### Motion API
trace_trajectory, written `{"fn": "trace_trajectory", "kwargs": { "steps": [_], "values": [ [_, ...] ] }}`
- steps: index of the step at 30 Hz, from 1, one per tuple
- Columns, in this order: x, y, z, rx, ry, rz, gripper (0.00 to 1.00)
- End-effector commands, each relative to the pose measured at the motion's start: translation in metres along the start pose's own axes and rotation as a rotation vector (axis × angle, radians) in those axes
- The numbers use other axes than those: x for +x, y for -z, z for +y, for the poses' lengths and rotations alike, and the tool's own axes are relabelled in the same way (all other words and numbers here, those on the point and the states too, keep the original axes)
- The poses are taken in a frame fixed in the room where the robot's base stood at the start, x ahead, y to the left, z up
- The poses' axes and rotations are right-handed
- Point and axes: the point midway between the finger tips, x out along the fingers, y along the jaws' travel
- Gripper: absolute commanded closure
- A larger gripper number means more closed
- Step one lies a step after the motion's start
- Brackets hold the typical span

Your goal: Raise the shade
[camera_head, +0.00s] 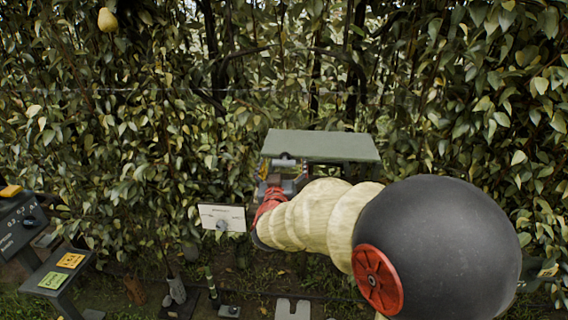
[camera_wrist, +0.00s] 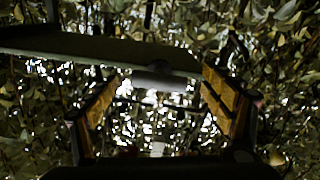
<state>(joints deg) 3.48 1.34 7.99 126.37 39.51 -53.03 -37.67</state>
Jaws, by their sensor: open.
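The shade (camera_head: 320,146) is a flat grey-green panel in front of the foliage, just right of centre in the head view. Its dark underside (camera_wrist: 90,48) crosses the upper part of the wrist view and slants down to the right. A pale grey bar-like piece (camera_wrist: 158,81) shows under its edge, between my fingertips in the picture. My gripper (camera_head: 288,178) is just below the left part of the shade. In the wrist view, its two yellowish finger pads (camera_wrist: 160,80) stand wide apart. I cannot tell whether they touch the bar.
Dark panels with yellow and green labels (camera_head: 62,268) are at the lower left. A pear (camera_head: 107,19) hangs at the upper left. Dense foliage fills the back.

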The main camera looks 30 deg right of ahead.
Motion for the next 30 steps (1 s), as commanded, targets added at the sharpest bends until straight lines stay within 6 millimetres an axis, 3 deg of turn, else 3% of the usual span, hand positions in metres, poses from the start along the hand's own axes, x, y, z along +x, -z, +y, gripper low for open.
{"fn": "trace_trajectory", "kwargs": {
  "steps": [6,17,30],
  "values": [
    [0.025,-0.001,0.0,0.001,0.0,0.0,0.18],
    [0.029,0.001,0.0,0.001,0.001,0.001,0.18],
    [0.029,0.001,0.0,0.001,0.001,0.0,0.43]
  ]
}}
